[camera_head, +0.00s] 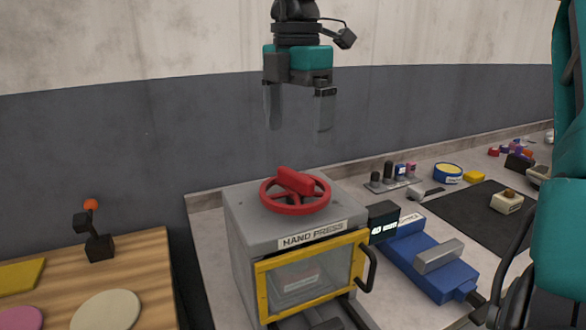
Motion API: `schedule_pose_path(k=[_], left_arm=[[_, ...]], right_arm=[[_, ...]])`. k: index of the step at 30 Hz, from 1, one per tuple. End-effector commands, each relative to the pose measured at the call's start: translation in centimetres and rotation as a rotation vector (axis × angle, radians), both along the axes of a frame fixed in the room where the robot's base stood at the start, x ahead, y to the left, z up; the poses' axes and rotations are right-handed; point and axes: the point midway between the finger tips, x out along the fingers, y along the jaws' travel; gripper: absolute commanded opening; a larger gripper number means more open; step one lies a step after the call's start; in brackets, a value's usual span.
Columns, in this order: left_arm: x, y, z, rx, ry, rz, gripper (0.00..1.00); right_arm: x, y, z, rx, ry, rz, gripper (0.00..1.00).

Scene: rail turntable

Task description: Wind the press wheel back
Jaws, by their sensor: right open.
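The red press wheel (296,191) lies flat on top of the grey box marked HAND PRESS (245,213), with a raised red bar across it. The press has a yellow-framed clear door (262,292) with a dark handle, and pale blocks show dimly inside. My right gripper (298,128) hangs pointing down above the wheel, its two fingers apart and empty. There is a clear gap between the fingertips and the wheel. My left gripper is not in view.
A small dark display (383,222) and a blue vise (430,262) stand right of the press. Behind are a tool rack (391,180) and yellow-blue tape roll (447,171). A wooden table (150,262) is at left. My teal arm fills the right edge.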

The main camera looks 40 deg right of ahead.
Motion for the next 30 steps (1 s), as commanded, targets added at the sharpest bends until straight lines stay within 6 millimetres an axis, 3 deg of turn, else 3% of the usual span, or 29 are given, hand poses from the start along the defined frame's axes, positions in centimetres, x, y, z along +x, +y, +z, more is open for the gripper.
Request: schedule_pose_path(k=[6, 12, 25, 30], left_arm=[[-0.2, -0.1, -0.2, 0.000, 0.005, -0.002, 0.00], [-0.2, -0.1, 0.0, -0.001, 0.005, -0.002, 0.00], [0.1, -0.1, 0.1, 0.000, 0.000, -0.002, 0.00], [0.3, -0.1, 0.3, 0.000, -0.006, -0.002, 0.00]], right_arm=[[-0.1, 0.0, -4.8, 0.001, 0.006, 0.001, 1.00], [0.0, 0.0, -7.5, 0.001, 0.004, 0.000, 1.00], [0.0, 0.0, -8.6, 0.001, 0.001, 0.000, 1.00], [0.0, 0.0, -8.6, 0.001, 0.001, 0.000, 0.85]])
